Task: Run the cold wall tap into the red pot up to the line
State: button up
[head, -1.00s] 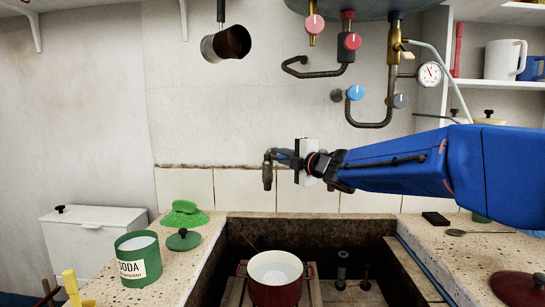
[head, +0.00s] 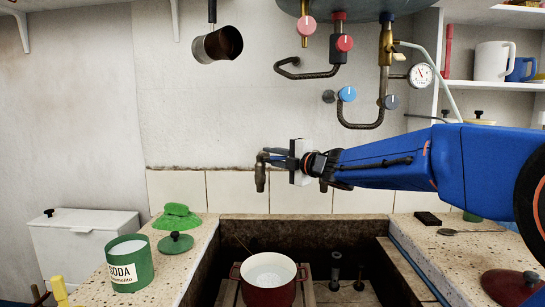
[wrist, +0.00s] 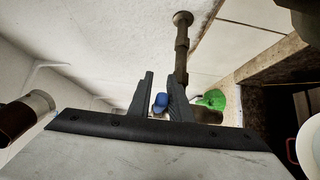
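The brass wall tap (head: 260,178) is on the tiled wall above the stone trough, and its spout points down. It also shows in the wrist view (wrist: 182,50). My gripper (head: 274,158) is right at the tap. In the wrist view its two dark fingers (wrist: 162,100) stand apart, with a blue knob (wrist: 160,103) seen in the gap between them; I cannot tell whether they touch it. The red pot (head: 268,297) stands upright in the trough, below and roughly in line with the tap. Its inside looks pale; the water level and line cannot be made out.
The stone trough (head: 235,235) has wooden slats under the pot and dark upright fittings (head: 335,270) to its right. A green soda tin (head: 130,270), green lid (head: 176,243) and green cloth (head: 177,217) lie on the left ledge. Pipes with several valve knobs (head: 347,93) hang above my arm.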

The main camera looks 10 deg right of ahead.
jog(key=v, duration=1.7)
jog(key=shift+s+d+r, duration=0.1)
dwell(0.7)
